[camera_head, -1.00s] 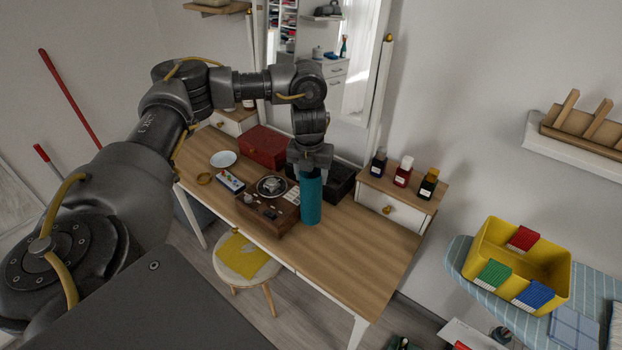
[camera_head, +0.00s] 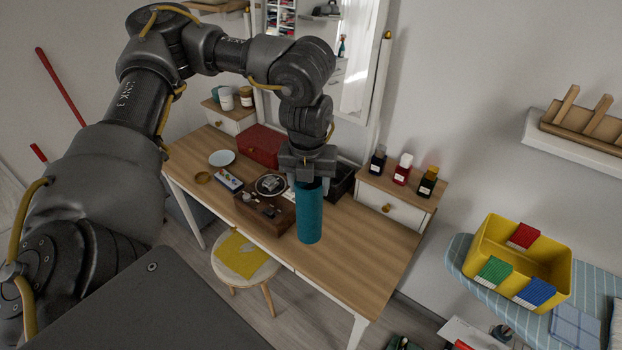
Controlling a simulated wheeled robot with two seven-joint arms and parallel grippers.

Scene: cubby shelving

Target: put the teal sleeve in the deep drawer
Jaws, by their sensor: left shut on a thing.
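The teal sleeve (camera_head: 309,212) is an upright teal cylinder over the front middle of the dressing table. My left gripper (camera_head: 307,180) is shut on its top end from above. The sleeve overlaps the right side of a brown wooden box in the picture; its lower end appears clear of the tabletop, though the gap is hard to judge. Two small drawers with round knobs show, one at the right end (camera_head: 390,206) and one at the left end (camera_head: 220,124), both shut. I cannot tell which drawer is the deep one. My right gripper is out of view.
The wooden box (camera_head: 252,212), a red box (camera_head: 262,145), a black box (camera_head: 342,180) and a plate (camera_head: 222,158) stand on the table (camera_head: 365,255). Small bottles stand on the right drawer unit. The table's right front is clear. A stool (camera_head: 245,262) stands in front.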

